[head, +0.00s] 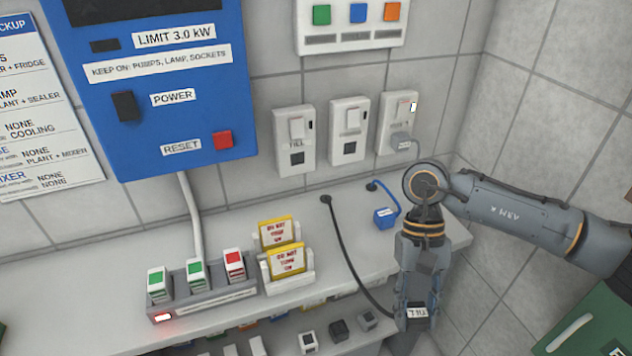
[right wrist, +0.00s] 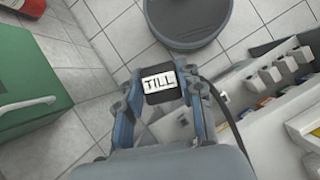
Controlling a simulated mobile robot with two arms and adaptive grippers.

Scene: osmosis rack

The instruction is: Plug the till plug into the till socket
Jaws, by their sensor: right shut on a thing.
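The till plug (head: 417,313) is black with a white TILL label; the label also shows in the right wrist view (right wrist: 160,80). My right gripper (right wrist: 163,88) is shut on it, with a finger on each side. In the head view the gripper (head: 414,300) points down at the counter's front edge, well below and right of the till socket (head: 297,157). That socket is the leftmost of three white wall sockets, its label reads TILL, and it is empty. A black cord (head: 345,245) runs from the counter to the plug. My left gripper is not in view.
A blue plug (head: 385,217) lies on the counter (head: 340,210). A switch strip (head: 205,300) and yellow tags (head: 283,260) stand left. A blue power box (head: 160,90) hangs on the wall.

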